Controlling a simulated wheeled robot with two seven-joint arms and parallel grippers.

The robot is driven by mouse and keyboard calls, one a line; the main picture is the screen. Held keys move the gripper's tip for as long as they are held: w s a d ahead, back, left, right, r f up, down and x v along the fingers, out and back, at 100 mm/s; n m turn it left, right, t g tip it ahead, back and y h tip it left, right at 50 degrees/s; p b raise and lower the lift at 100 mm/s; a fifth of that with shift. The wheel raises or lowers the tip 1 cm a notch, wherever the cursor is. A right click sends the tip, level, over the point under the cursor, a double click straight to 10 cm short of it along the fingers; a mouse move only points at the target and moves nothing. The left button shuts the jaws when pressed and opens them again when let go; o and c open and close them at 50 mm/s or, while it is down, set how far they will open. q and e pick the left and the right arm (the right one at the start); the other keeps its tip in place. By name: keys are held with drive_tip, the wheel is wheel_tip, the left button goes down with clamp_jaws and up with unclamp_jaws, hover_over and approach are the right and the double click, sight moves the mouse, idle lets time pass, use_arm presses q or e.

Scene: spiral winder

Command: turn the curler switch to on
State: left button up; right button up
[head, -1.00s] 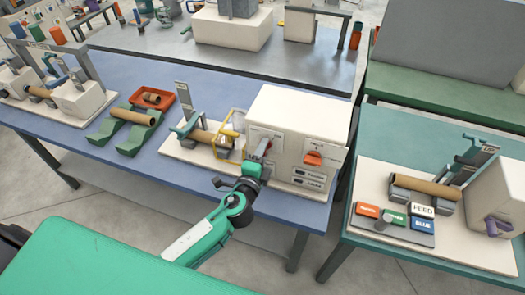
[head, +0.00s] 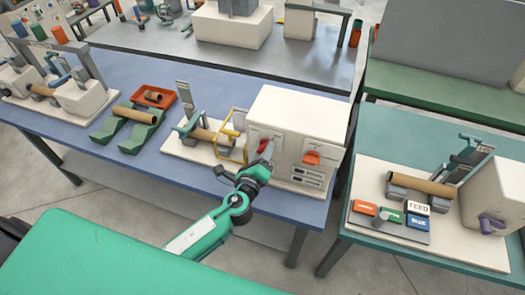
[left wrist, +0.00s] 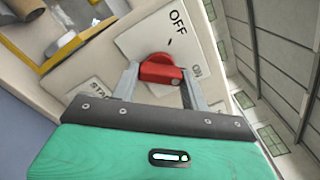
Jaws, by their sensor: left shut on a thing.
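The cream winder machine (head: 300,110) stands at the right end of the blue table. Its red switch knob (left wrist: 160,70) sits on a pale plate (left wrist: 150,42) marked OFF and ON in the left wrist view. The knob also shows in the head view (head: 264,147). My left gripper (left wrist: 162,80) is shut on this knob, one finger on each side. The knob's long side lies across between the fingers. I cannot tell for sure which label it points to. In the head view my left gripper (head: 265,155) reaches the machine's front. My right gripper is not in view.
An orange-red knob (head: 311,158) is on the same machine face, to the right. A yellow frame (head: 231,148) and a cardboard tube (head: 200,134) stand just left of the machine. A second station (head: 440,230) is on the teal table at right.

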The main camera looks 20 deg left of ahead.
use_arm(q)
drive_tip(key=shift+f, duration=0.1)
idle(0.4)
drive_tip(key=o, duration=1)
drive_tip(key=shift+s+a+b, duration=0.15)
drive_tip(key=shift+s+b, duration=1.1)
drive_tip(key=shift+s, duration=2.25)
drive_tip(key=shift+s+a+b, duration=0.1)
drive_tip(key=shift+s+b, duration=1.1)
drive_tip(key=shift+s, duration=2.25)
